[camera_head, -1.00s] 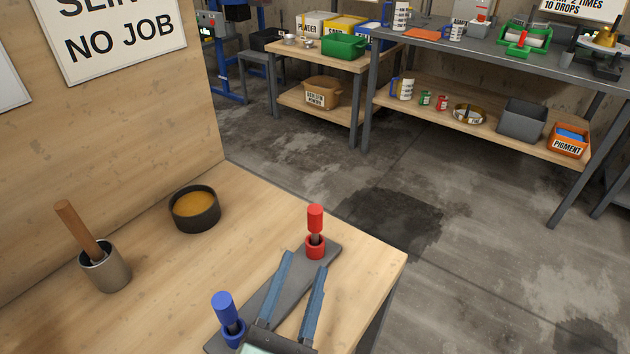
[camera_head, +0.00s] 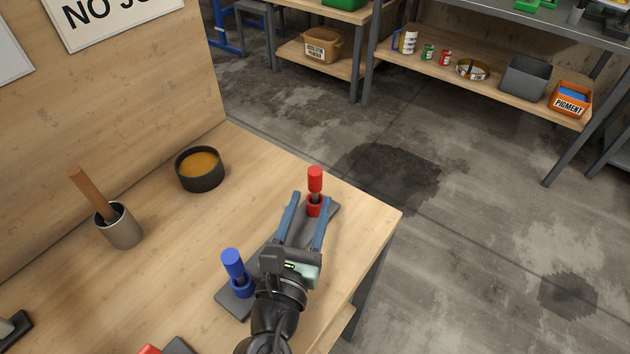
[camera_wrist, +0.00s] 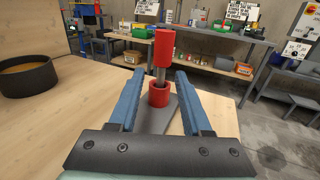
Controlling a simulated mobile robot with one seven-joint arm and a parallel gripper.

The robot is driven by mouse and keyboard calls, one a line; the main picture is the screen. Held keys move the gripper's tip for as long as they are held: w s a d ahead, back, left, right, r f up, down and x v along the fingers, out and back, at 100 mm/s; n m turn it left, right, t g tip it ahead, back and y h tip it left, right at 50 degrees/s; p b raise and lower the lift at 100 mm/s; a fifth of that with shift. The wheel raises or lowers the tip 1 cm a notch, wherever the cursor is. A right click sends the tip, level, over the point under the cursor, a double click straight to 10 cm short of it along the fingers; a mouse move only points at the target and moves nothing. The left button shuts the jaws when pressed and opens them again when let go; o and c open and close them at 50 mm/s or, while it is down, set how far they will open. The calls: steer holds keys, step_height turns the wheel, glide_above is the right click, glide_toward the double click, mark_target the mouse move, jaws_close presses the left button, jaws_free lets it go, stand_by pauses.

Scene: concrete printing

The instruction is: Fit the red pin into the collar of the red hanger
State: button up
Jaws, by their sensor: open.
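The red pin (camera_head: 315,180) stands upright, its grey shank in a red ring-like socket (camera_head: 314,206) at the far end of a dark plate on the wooden table. In the wrist view the red pin (camera_wrist: 164,48) rises in the middle, above its red socket (camera_wrist: 159,97). My gripper (camera_head: 310,198) is open and empty, its blue fingers lying left and right of the pin's shank with gaps on both sides. Whether the tips reach past the shank is hard to tell. A red part (camera_head: 150,350) is cut off at the bottom edge; I cannot tell if it is the red hanger.
A blue pin (camera_head: 233,264) stands in a blue socket on the plate's near end, left of my gripper. A grey cup with a wooden handle (camera_head: 119,229) and a dark bowl (camera_head: 199,180) stand to the left. The table's right edge is close.

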mark_target(314, 195)
steer(key=shift+x, duration=1.8)
steer(key=shift+d, duration=0.1)
jaws_close()
